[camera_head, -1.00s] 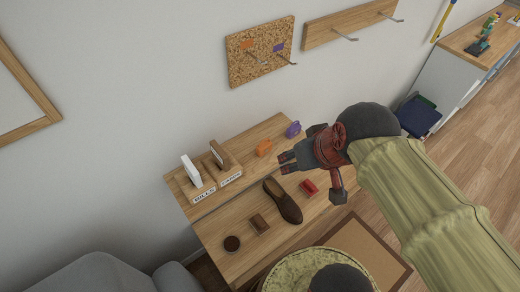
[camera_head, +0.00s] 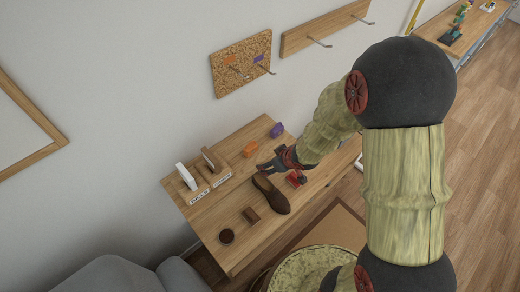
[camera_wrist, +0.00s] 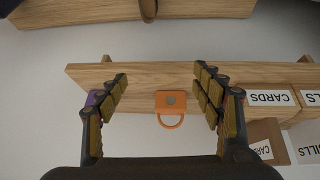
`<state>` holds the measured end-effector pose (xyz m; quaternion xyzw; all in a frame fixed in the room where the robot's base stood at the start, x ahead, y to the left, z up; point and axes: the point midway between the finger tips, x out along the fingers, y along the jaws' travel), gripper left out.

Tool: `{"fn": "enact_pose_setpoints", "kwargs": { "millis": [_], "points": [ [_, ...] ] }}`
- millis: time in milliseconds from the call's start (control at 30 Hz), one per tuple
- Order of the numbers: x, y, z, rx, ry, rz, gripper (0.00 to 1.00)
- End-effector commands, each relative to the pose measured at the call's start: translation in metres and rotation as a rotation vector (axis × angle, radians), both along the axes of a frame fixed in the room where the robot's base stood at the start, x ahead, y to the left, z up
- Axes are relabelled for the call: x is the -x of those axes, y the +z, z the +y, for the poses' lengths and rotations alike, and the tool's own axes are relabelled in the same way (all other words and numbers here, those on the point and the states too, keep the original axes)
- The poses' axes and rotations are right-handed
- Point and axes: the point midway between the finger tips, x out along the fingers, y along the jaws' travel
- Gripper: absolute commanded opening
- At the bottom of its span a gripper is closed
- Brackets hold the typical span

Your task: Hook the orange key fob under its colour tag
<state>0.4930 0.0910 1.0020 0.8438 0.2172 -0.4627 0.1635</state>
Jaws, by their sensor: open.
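The orange key fob (camera_head: 250,149) lies on the narrow wooden ledge at the back of the counter. In the wrist view the fob (camera_wrist: 170,101) shows its orange ring. My gripper (camera_head: 266,168) is just in front of it in the head view. In the wrist view my gripper (camera_wrist: 160,76) is open, with the fob seen between its two fingers; contact does not show. The orange colour tag (camera_head: 230,59) is on the cork board (camera_head: 241,80) on the wall. A purple tag (camera_head: 258,58) is to its right, with metal hooks nearby.
A purple fob (camera_head: 277,130) lies right of the orange one. Labelled card and bill holders (camera_head: 209,178) stand to the left.

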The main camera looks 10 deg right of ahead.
Motion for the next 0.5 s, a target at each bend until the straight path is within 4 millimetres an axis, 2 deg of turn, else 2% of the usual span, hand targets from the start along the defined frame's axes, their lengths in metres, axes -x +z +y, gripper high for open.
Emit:
{"fn": "enact_pose_setpoints", "kwargs": {
  "millis": [100,233,333,500],
  "points": [
    [-0.025,0.025,0.027,-0.096,0.052,-0.104,0.67],
    [-0.033,0.039,0.044,-0.166,0.070,-0.152,0.67],
    [-0.038,0.041,0.049,-0.193,0.063,-0.163,0.67],
    [-0.047,0.028,0.055,-0.193,0.058,-0.159,0.67]
  ]
}}
